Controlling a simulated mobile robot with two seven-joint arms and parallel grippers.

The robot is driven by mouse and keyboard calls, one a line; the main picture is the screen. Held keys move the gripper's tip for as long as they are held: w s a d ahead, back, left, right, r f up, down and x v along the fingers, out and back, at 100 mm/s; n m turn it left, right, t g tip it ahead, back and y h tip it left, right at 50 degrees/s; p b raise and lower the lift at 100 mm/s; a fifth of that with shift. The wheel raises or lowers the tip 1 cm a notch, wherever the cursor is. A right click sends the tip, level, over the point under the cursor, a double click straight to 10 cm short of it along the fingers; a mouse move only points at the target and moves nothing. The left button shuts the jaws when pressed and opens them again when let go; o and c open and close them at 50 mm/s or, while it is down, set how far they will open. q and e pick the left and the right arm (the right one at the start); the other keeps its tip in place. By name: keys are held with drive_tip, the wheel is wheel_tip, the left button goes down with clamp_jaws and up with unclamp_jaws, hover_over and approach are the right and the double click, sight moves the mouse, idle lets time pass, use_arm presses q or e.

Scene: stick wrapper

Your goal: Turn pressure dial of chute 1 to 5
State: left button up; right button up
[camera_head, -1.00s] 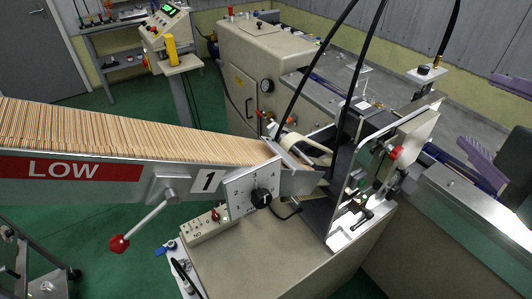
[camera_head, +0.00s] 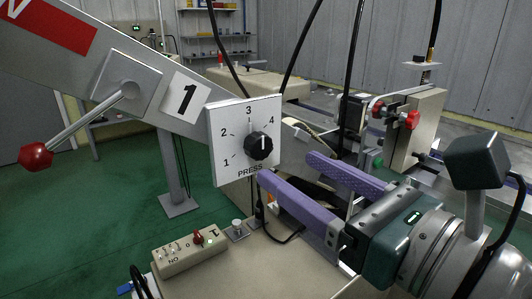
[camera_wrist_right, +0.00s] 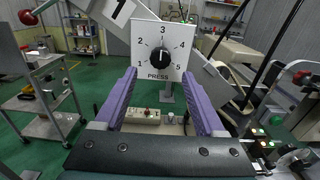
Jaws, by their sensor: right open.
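The pressure dial is a black round knob (camera_head: 258,147) on a white square plate (camera_head: 217,150) marked PRESS, beside the "1" label (camera_head: 187,97) of the chute. The knob also shows in the wrist view (camera_wrist_right: 161,55), where numbers 1 to 5 surround it. Its white mark appears to point up, toward 3. My right gripper (camera_head: 289,168) is open and empty, its purple fingers pointing at the plate. In the wrist view, the fingertips (camera_wrist_right: 160,74) are either side of the knob's line and slightly below it, apparently short of it. My left gripper is not in view.
A lever with a red ball (camera_head: 36,155) sticks out left of the plate. A switch box (camera_head: 190,250) sits on the beige cabinet below. Black cables hang behind the dial. A bracket with a red knob (camera_head: 412,119) stands to the right.

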sight(263, 150)
drive_tip(key=x, duration=0.6)
drive_tip(key=shift+w+a+b, duration=0.25)
drive_tip(key=shift+w+b, duration=0.05)
drive_tip(key=shift+c, duration=0.3)
clamp_jaws()
